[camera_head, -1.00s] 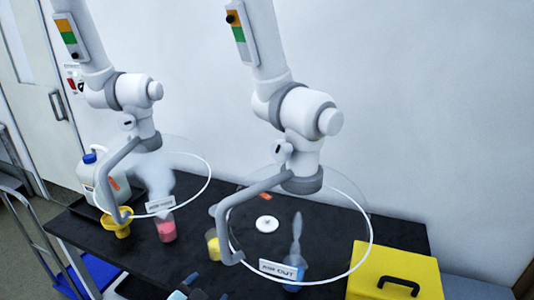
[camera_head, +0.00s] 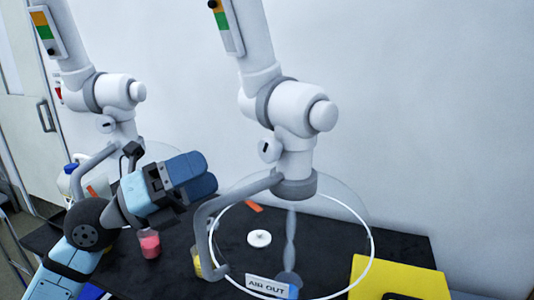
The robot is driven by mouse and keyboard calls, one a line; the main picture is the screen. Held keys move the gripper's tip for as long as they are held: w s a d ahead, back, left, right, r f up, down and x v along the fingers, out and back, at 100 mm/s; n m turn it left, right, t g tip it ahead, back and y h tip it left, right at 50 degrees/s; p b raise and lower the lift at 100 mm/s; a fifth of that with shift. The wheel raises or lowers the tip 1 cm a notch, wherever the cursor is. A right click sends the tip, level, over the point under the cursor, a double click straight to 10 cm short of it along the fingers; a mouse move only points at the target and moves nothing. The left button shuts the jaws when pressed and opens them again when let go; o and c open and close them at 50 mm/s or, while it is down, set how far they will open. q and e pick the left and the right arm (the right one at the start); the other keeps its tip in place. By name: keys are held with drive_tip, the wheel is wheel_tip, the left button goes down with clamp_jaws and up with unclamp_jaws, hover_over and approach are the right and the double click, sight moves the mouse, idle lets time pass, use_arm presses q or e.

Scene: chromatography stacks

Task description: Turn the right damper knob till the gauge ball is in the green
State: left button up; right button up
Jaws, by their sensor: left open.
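The right extraction arm (camera_head: 295,150) hangs over the bench with a clear round hood below. Its damper knob (camera_head: 265,150) is a small white disc with a dark mark on the lower joint. Its gauge (camera_head: 227,25), near the top edge, has an orange band above a green one and white below. The black gauge ball (camera_head: 213,4) is up by the orange band, above the green. My left gripper (camera_head: 203,177), with blue fingers, is open and empty, left of and below the knob and apart from it. My right gripper is out of view.
The right hood's grey handle (camera_head: 207,225) lies close right of my left gripper. The left extraction arm (camera_head: 115,100) stands behind it. A red cup (camera_head: 150,244), a white dish (camera_head: 259,238) and a yellow case (camera_head: 400,272) are on the black bench (camera_head: 335,240).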

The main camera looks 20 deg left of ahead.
sight(264, 153)
use_arm(q)
drive_tip(key=w+d+y, duration=0.1)
drive_tip(key=w+d, duration=0.1)
drive_tip(key=w, duration=0.2)
drive_tip(key=w+d+y+p, duration=0.1)
drive_tip(key=w+d+y, duration=0.1)
drive_tip(key=w, duration=0.3)
drive_tip(key=w+d+y, duration=0.2)
drive_tip(key=w, duration=0.2)
drive_tip(key=shift+w+d+f+p, duration=0.2)
drive_tip(key=shift+w+f+p, duration=0.05)
drive_tip(key=shift+f+p, duration=0.15)
use_arm(e)
drive_tip(key=shift+s+d+r, duration=0.1)
drive_tip(key=shift+d+r, duration=0.1)
drive_tip(key=shift+r, duration=0.15)
use_arm(q)
drive_tip(key=c, duration=0.9)
drive_tip(key=shift+f+m+b, duration=0.1)
drive_tip(key=shift+m+b, duration=0.35)
drive_tip(key=shift+m, duration=0.45)
drive_tip(key=shift+m+y+b, duration=0.3)
drive_tip(key=shift+m+b, duration=0.25)
drive_tip(key=shift+m, duration=0.95)
use_arm(e)
drive_tip(key=shift+a+f, duration=0.25)
drive_tip(key=shift+f, duration=0.2)
